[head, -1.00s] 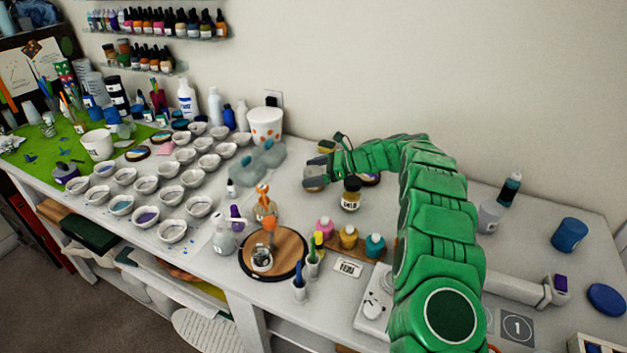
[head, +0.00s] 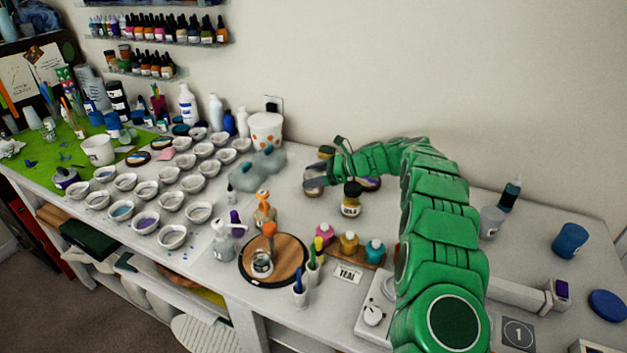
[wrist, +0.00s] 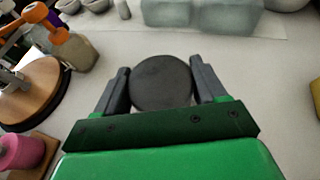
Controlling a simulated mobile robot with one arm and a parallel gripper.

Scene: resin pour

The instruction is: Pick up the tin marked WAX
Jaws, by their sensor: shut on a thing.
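My gripper (wrist: 160,88) is shut on a round, dark grey-topped tin (wrist: 161,83), with one finger on each side of it. In the head view my gripper (head: 314,178) is near the back middle of the bench, and the held tin (head: 313,187) shows only in part. No WAX marking can be read on it in either view, and its front is hidden from the wrist camera. A dark-lidded jar (head: 351,200) with a pale label stands just right of my gripper.
A yellowish container (head: 326,152) stands behind my gripper. Cloudy blue-grey blocks (head: 257,165) are to its left. A round wooden board (head: 290,248) with a glass jar (head: 262,263), and small paint pots (head: 348,242), are in front. Several white bowls (head: 172,236) fill the left.

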